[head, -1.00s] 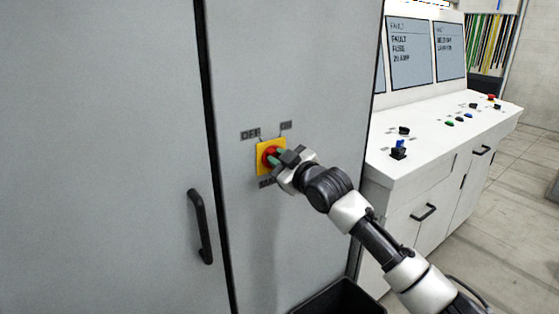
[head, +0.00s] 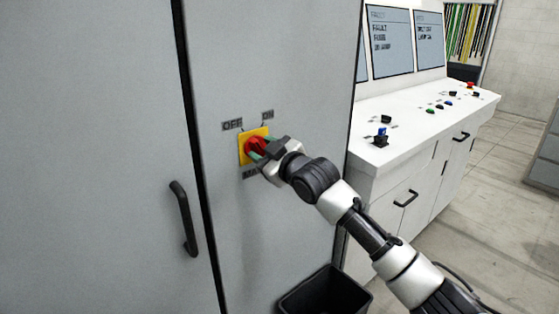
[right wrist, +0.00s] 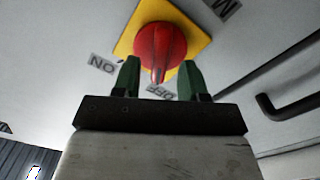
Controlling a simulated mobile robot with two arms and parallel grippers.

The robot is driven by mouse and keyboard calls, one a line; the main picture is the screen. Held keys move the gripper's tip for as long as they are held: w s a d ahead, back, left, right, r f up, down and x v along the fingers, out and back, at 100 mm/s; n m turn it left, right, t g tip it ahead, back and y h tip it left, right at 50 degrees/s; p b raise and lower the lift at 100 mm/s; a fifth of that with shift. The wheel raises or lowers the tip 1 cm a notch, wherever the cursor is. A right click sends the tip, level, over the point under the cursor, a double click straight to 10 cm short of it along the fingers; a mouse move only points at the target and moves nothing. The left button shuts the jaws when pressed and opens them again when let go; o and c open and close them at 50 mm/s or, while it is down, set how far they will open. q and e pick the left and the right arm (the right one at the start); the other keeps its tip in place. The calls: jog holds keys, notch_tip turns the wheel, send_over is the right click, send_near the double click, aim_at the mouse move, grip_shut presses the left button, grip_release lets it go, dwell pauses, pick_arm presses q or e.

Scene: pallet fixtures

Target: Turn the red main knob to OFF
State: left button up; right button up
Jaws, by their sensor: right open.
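The red main knob (head: 254,147) sits on a yellow plate (head: 242,151) on the grey cabinet door, with an OFF label (head: 232,125) up-left and an ON label (head: 267,115) up-right. In the right wrist view the knob (right wrist: 160,50) shows its raised ridge with a pale tip mark, pointing toward the partly hidden OFF label (right wrist: 160,92). My right gripper (head: 262,149) is at the knob. Its green fingers (right wrist: 159,78) are open, one on each side of the ridge's lower end; contact cannot be told. My left gripper is not in view.
A black door handle (head: 184,218) is left of the knob. A black bin (head: 325,292) stands below my right arm. A white control desk (head: 400,140) with buttons and screens is at the right.

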jog(key=b+v, duration=0.2)
jog(key=v, duration=0.7)
jog(key=shift+s+d, duration=0.25)
jog(key=shift+s, duration=0.05)
